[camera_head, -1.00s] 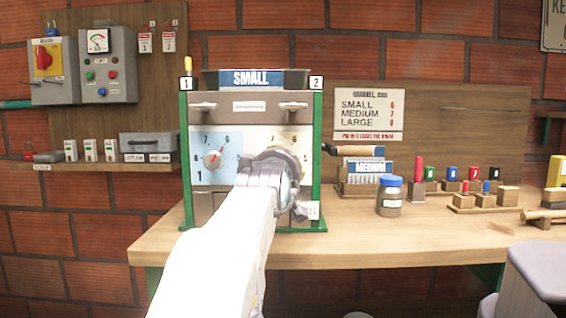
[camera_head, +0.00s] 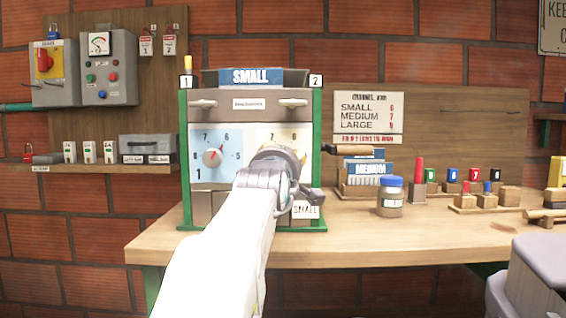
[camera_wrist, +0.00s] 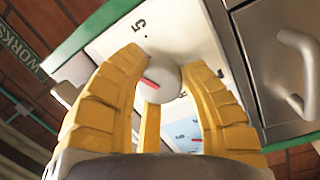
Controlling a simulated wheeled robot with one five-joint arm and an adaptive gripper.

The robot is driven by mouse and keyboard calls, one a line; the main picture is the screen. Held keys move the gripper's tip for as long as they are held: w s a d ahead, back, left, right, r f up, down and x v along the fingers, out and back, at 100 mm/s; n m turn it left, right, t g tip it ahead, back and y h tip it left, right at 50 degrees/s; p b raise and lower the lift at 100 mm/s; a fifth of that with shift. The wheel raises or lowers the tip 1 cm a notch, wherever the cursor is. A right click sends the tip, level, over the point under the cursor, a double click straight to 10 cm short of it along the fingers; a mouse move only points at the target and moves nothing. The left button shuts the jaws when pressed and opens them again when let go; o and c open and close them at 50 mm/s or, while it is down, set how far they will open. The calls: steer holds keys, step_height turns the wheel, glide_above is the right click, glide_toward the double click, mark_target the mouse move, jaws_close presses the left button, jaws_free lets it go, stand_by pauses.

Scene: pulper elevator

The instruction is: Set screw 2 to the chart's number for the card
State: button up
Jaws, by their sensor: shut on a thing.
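The machine has a blue SMALL card (camera_head: 250,76) on top. The chart (camera_head: 368,117) on the wall lists SMALL, MEDIUM and LARGE; SMALL reads 6 in the earlier view. Screw 2's cream dial (camera_head: 260,133) is on the machine's right half, mostly hidden by my gripper (camera_head: 282,158); a 7 and a 6 show above it. In the wrist view, my gripper's yellow fingers (camera_wrist: 165,85) are closed around screw 2's round pale knob (camera_wrist: 160,76) with its red pointer mark. A 5 shows near the knob. The pointer's exact reading is unclear.
Screw 1's knob (camera_head: 212,157) is on the blue dial at left, its red mark pointing up-right. A MEDIUM card (camera_head: 371,168) stands in a rack right of the machine. A blue-lidded jar (camera_head: 390,197) stands before it on the bench (camera_head: 350,235).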

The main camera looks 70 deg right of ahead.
steer(key=shift+r, duration=0.1)
stand_by(0.4)
steer(key=o, duration=1.2)
steer(key=v, duration=1.2)
